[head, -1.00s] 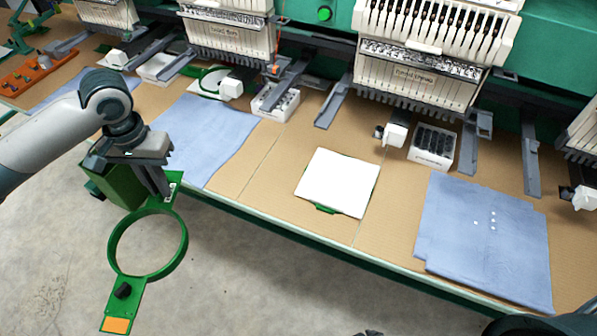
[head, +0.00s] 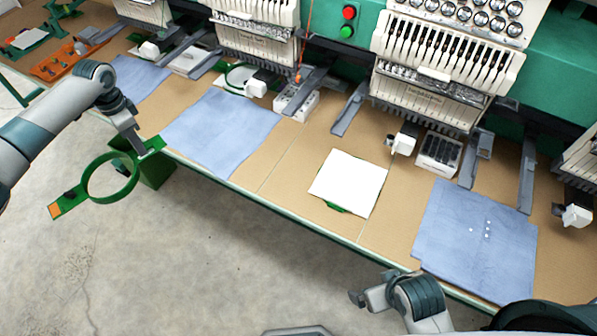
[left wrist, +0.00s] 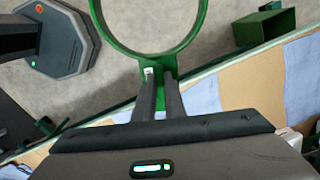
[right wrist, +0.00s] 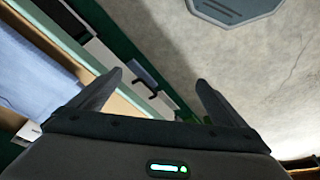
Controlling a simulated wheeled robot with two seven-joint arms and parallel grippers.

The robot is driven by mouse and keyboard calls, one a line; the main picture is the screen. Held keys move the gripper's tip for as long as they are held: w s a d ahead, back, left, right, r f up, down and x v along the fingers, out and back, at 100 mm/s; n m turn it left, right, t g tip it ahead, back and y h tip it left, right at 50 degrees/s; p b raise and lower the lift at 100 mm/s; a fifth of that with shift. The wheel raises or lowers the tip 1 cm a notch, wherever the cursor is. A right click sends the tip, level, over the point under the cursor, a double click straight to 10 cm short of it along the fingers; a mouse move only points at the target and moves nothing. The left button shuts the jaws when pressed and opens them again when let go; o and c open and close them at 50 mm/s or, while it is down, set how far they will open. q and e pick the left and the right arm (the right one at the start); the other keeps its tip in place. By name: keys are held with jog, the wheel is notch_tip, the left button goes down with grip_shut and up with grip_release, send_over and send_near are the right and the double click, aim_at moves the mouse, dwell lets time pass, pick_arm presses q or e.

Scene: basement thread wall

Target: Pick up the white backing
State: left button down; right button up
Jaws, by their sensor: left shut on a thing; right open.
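The white backing (head: 348,183) is a flat white square lying on the tan tabletop (head: 275,197) in the middle of the head view. A green part shows from under its front edge. My left gripper (head: 143,153) is shut on the tab of a green hoop (head: 88,196), held out over the floor left of the table. The hoop also shows in the left wrist view (left wrist: 194,38), between the fingertips. My right gripper (head: 366,293) is open and empty, near the table's front edge, apart from the backing. Its spread fingers show in the right wrist view (right wrist: 160,78).
A blue cloth (head: 222,132) lies left of the backing and another blue cloth (head: 475,240) lies right. Embroidery heads (head: 430,80) and grey arms stand behind. A green bin (head: 155,172) hangs by the table's front edge. Tabletop around the backing is clear.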

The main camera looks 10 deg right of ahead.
aim_at(132, 151)
pick_arm(q)
jog(key=shift+a, duration=0.3)
jog(key=shift+w+a, duration=0.1)
jog(key=shift+a, duration=0.05)
jog(key=shift+w+a+f+m, duration=0.1)
jog(key=shift+a+m, duration=0.3)
jog(key=shift+a, duration=0.15)
jog(key=shift+w+a+f+p, duration=0.1)
jog(key=shift+a+p, duration=0.4)
jog(key=shift+a, duration=0.1)
pick_arm(e)
jog(key=w+a+r+n+t+h, duration=0.2)
jog(key=w+a+r+n, duration=0.3)
jog(key=n, duration=0.8)
jog(key=w+a+r+n+t+h, duration=0.1)
jog(key=w+a+r+n+h, duration=0.2)
jog(key=n, duration=1.1)
jog(key=w+a+r, duration=0.3)
jog(key=w+a, duration=0.1)
jog(key=w, duration=0.2)
jog(key=shift+w+t, duration=0.2)
jog(key=shift+t, duration=0.2)
pick_arm(q)
jog(key=shift+r+p, duration=0.85)
pick_arm(e)
jog(key=shift+x, duration=3.4)
jog(key=shift+w+r, duration=0.1)
